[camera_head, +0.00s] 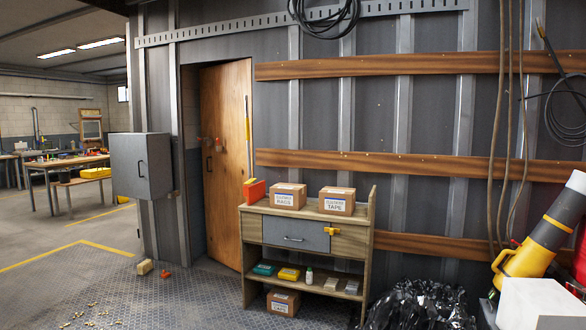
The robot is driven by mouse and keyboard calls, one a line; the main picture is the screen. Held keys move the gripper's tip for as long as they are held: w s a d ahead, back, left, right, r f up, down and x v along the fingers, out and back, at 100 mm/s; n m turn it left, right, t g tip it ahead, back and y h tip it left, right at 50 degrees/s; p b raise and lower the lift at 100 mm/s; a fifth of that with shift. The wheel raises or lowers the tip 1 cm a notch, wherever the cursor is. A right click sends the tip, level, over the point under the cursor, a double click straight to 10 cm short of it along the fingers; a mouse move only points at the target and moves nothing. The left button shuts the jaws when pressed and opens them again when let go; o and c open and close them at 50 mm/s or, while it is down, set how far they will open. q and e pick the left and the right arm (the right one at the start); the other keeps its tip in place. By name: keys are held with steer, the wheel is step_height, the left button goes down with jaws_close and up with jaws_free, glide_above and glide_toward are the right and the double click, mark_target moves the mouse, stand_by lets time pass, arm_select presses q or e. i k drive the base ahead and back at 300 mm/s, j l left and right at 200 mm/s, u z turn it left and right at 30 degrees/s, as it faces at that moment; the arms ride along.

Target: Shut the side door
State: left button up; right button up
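The wooden side door (228,170) stands in a dark-framed doorway left of centre. Its dark pull handle (209,165) is near its left edge. The door looks ajar, with its left edge set back from the left jamb. A narrow strip of pale and blue-grey wall (192,155) shows in the gap. The shelf unit and a broom cover part of the door's right side. Neither of my grippers is in view.
A shelf unit (255,238) with boxes stands right of the door, with an orange-headed broom (254,190) beside it. A grey wall cabinet (141,165) is at left. A tan block (145,267) lies on the floor. Black bags (418,305) and a yellow-black tool (535,250) are at right. Floor before the doorway is mostly clear.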

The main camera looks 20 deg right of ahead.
mark_target(223, 87)
steer(key=i+l+z, duration=0.25)
steer(key=i+z, duration=0.15)
steer(key=i+l+z, duration=0.1)
steer(key=i+z, duration=0.25)
steer(key=i+l, duration=0.2)
steer(key=i, duration=0.65)
steer(key=i+l+z, duration=0.1)
steer(key=i, duration=0.7)
steer(key=i+j+u, duration=0.2)
steer(key=i+u, duration=1.05)
steer(key=i+l+u, duration=0.4)
steer(key=i+j+u, duration=0.1)
steer(key=i+u, duration=0.2)
steer(key=i, duration=0.6)
steer(key=i+l+u, duration=0.1)
steer(key=i+u, duration=0.15)
steer(key=i, duration=0.6)
steer(key=i+j+z, duration=0.1)
steer(key=i, duration=0.45)
steer(key=i+j+z, duration=0.15)
steer(key=i, duration=0.45)
steer(key=i+j+z, duration=0.1)
steer(key=i, duration=0.45)
